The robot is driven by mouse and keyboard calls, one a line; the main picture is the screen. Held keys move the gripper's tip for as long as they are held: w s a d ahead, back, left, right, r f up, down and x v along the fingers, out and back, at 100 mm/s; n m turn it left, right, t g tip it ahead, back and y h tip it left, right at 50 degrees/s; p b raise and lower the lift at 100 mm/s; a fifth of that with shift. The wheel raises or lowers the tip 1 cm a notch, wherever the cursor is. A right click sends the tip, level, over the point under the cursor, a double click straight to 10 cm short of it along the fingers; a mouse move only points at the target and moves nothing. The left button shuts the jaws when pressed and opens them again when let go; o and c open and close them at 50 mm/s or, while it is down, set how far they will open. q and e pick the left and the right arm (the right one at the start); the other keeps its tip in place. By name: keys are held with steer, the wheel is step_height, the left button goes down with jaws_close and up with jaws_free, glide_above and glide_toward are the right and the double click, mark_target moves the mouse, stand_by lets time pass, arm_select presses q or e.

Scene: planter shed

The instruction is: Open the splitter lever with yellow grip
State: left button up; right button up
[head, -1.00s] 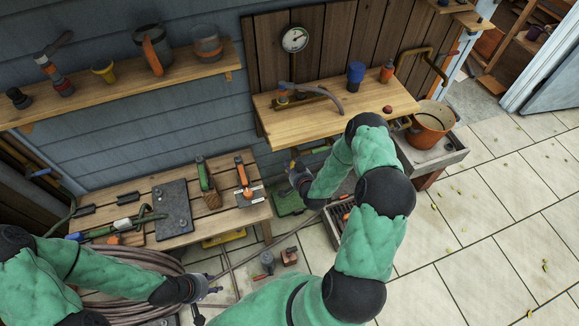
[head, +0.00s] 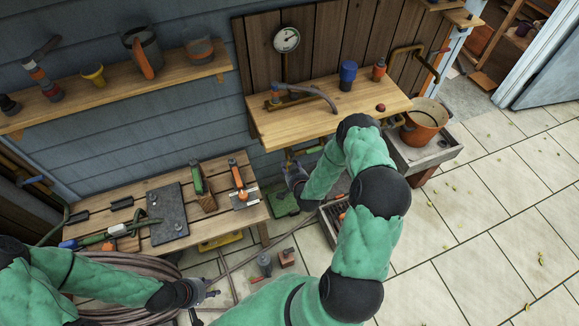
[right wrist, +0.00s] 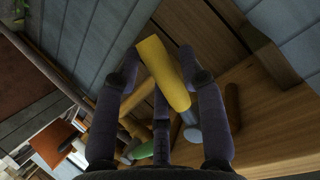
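The yellow grip (right wrist: 165,75) of the splitter lever shows in the right wrist view, slanting between the fingers of my right gripper (right wrist: 160,62). Those fingers stand apart on either side of it, and I cannot tell whether they touch it. A green part (right wrist: 142,150) lies lower, partly behind the fingers. In the head view my right gripper (head: 293,172) is just below the wooden wall shelf, and the lever's grip cannot be made out there. My left gripper (head: 203,292) is low at the left, beside the coiled hose, away from the splitter. Its finger opening is too small to judge.
The wall shelf (head: 285,126) above my right gripper carries a dial gauge and a blue cup (head: 348,75). An orange pot (head: 425,120) stands in a grey sink at the right. A slatted bench (head: 85,222) with tools is at the left. The tiled floor at right is mostly clear.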

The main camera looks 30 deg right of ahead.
steer(key=shift+o, duration=0.6)
steer(key=shift+s, duration=0.1)
steer(key=v, duration=1.1)
steer(key=shift+s+r, duration=0.2)
steer(key=shift+s, duration=0.15)
steer(key=shift+a, duration=0.15)
